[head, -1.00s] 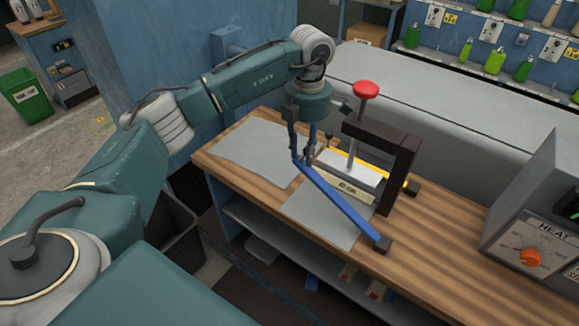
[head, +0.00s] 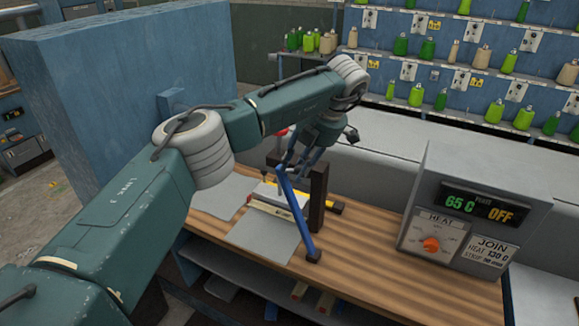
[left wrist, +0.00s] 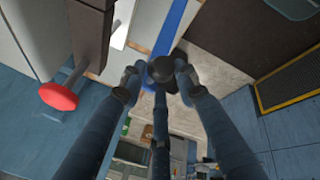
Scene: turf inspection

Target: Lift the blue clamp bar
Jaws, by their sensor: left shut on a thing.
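The fingers partly hide that end. My right gripper is not in view.
A dark press frame (head: 318,197) stands beside the bar; its red knob (left wrist: 58,96) shows in the wrist view. Grey sheets (head: 262,238) and a yellow bar (head: 328,207) lie on the bench (head: 365,262). A heat control box (head: 462,205) stands at right.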

